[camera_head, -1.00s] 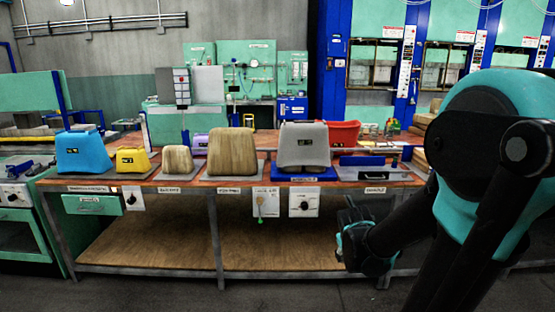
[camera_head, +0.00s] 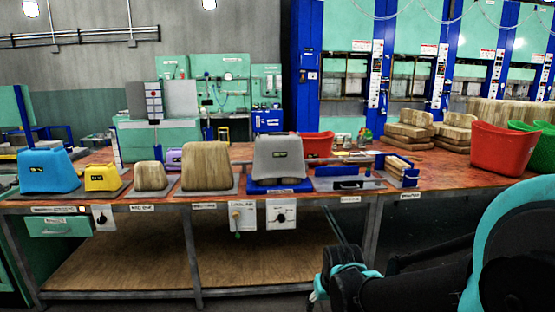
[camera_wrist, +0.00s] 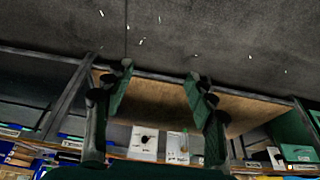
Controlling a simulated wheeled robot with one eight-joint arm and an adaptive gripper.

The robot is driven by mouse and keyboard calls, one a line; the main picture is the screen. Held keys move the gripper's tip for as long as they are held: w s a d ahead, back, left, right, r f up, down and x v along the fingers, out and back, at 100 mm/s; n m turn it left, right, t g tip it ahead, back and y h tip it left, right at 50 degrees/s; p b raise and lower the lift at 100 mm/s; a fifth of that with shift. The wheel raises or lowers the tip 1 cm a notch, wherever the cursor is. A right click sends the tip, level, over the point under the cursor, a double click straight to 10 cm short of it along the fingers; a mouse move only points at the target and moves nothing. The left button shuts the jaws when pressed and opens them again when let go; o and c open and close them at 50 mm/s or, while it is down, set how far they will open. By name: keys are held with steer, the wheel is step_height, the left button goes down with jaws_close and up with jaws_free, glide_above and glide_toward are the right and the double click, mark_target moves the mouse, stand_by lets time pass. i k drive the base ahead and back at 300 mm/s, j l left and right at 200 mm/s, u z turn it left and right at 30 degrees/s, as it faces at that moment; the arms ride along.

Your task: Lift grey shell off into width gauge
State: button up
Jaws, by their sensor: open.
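The grey shell (camera_head: 279,157) sits upright on a blue base (camera_head: 280,186) on the workbench, right of the middle in the head view. Right of it is a flat grey and blue fixture (camera_head: 346,181) with a dark handle; I cannot tell whether this is the width gauge. My gripper (camera_head: 340,272) is low in front of the bench, below the tabletop and away from the shell. In the wrist view my gripper (camera_wrist: 158,92) is open with nothing between its fingers, facing the bench's lower shelf and the floor. The shell does not show clearly there.
Left of the shell stand two wooden blocks (camera_head: 208,165), a yellow shell (camera_head: 102,177) and a blue shell (camera_head: 47,170). Red bins (camera_head: 502,148) and stacked wooden pieces (camera_head: 411,130) are at the right. The bench front edge (camera_head: 150,203) lies between my gripper and the shell.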

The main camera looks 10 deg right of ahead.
mark_target(276, 155)
steer(key=i, duration=1.25)
